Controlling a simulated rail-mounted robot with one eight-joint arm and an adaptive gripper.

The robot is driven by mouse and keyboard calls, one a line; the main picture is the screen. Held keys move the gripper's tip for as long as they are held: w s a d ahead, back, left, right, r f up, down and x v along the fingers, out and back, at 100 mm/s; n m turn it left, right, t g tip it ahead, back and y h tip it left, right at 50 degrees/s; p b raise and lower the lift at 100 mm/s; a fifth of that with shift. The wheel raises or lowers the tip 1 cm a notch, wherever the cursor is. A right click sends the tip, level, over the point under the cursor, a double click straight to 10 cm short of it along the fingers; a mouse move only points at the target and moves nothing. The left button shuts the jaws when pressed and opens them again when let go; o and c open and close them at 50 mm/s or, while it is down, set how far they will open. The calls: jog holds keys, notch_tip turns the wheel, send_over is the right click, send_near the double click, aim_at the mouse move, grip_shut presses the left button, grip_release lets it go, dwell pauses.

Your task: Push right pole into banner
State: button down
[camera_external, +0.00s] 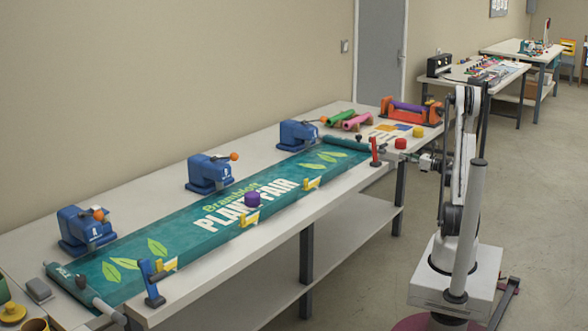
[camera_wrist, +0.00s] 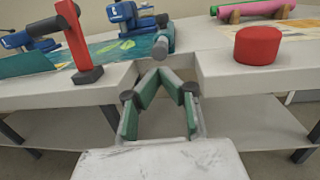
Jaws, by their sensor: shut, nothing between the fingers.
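The teal banner (camera_external: 215,222) with white and green lettering lies flat along the table. At its far right end the right pole (camera_external: 347,144) lies crosswise with teal cloth around it. In the wrist view its grey end (camera_wrist: 163,47) points toward me, just beyond my fingertips. How deep the pole sits in the banner I cannot tell. My gripper (camera_wrist: 158,76) is shut and empty, its green-padded fingers meeting at the front. In the external view my gripper (camera_external: 428,162) is just off the table's front edge, right of the red post.
A red upright post (camera_wrist: 80,45) stands left of the pole end, and a red round knob (camera_wrist: 257,46) sits to its right. Blue clamps (camera_external: 208,173) line the banner's back edge. Yellow clips (camera_external: 250,219) line its front. The left pole (camera_external: 85,292) lies at the near end.

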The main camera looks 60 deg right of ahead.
jog(key=w, duration=0.2)
jog(key=w+b, duration=0.1)
jog(key=w, duration=0.4)
jog(key=shift+d+r, duration=0.15)
jog(key=shift+d, duration=0.1)
